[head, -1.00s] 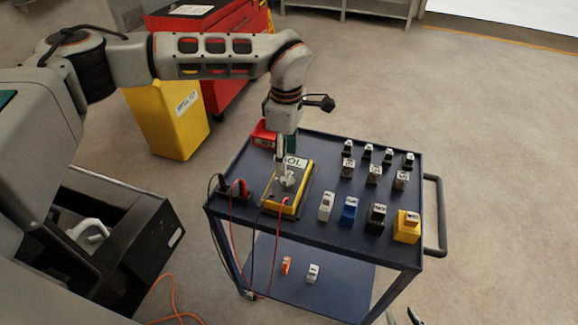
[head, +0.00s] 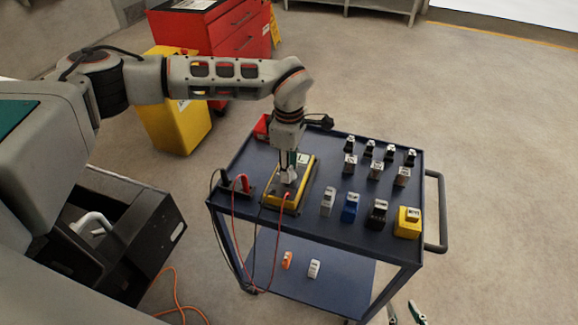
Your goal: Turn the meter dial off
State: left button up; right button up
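The yellow meter (head: 303,186) lies face up on the left part of the cart's blue top, with red and black leads plugged in at its near end. My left gripper (head: 288,178) points straight down over the middle of the meter's face, its fingertips at the dial. The fingers hide most of the dial, so its setting cannot be read. Whether the fingers are closed on the dial is too small to tell. My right gripper (head: 404,313) shows only its fingertips at the bottom edge, spread apart and empty, near the cart's front right leg.
The blue cart (head: 265,158) carries several small labelled blocks right of the meter and a yellow block (head: 407,224) at its near right corner. A red probe holder (head: 243,183) stands left of the meter. A yellow bin (head: 170,125) and red cabinet (head: 222,45) stand behind.

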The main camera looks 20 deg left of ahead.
pick_arm(q)
jog(key=shift+n, duration=0.3)
jog(key=n, duration=1.6)
jog(key=shift+n, duration=0.6)
jog(key=shift+r, duration=0.1)
jog(key=shift+w, duration=0.1)
